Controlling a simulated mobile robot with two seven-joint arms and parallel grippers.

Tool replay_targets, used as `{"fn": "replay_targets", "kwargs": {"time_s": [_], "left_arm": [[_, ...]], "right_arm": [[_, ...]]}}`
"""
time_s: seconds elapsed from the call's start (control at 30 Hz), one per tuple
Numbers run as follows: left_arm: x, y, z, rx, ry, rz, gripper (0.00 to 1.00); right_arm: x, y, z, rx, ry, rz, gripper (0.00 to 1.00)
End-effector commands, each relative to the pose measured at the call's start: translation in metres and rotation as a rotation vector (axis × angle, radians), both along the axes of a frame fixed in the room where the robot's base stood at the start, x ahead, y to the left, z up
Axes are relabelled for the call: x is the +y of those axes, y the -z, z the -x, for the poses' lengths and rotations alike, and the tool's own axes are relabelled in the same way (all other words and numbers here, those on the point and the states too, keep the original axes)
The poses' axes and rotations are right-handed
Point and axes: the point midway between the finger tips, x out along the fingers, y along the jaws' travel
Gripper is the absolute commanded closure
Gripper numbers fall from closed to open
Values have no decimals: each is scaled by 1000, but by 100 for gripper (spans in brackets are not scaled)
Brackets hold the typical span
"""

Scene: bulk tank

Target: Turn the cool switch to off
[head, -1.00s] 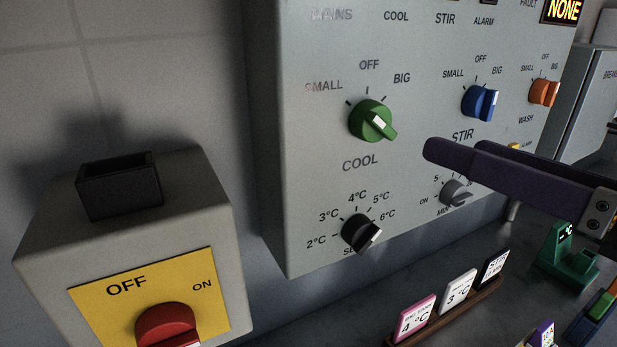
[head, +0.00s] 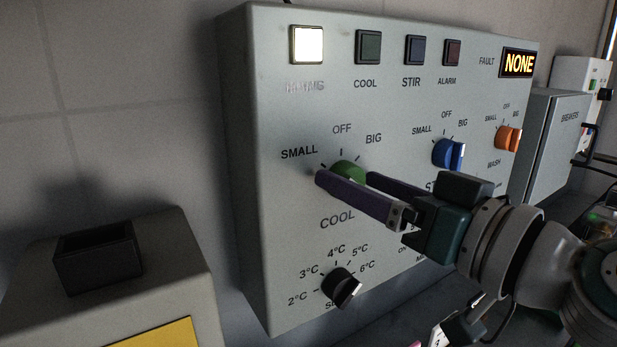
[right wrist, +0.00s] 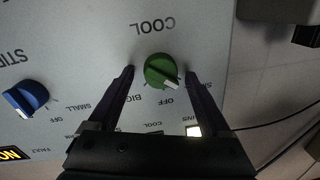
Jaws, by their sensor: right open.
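The green cool switch (head: 348,170) is on the grey control panel, above the word COOL and below the marks SMALL, OFF and BIG. In the right wrist view the panel appears upside down, and the green knob (right wrist: 160,70) has its white mark off the OFF label, on the side away from BIG. My right gripper (head: 345,179) is open at the knob. In the right wrist view its fingers (right wrist: 160,75) stand on either side of the knob with a gap at each side. In the head view the fingers hide the knob's lower part. My left gripper is not in view.
The black set knob (head: 341,287) is below the cool switch. The blue stir knob (head: 447,154) and orange wash knob (head: 508,139) are to the right. A grey box with a black block (head: 95,258) on top stands at the lower left.

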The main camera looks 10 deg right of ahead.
Motion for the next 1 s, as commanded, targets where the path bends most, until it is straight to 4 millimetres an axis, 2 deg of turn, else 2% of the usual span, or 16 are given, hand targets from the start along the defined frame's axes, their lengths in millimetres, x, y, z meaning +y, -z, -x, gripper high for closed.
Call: {"fn": "replay_targets", "kwargs": {"time_s": [0.17, 0.9, 1.0], "left_arm": [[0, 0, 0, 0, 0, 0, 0], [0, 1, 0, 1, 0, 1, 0], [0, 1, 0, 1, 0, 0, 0]], "right_arm": [[0, 0, 0, 0, 0, 0, 18], [-1, 1, 0, 2, 3, 1, 100], [-1, 1, 0, 2, 3, -1, 100]]}}
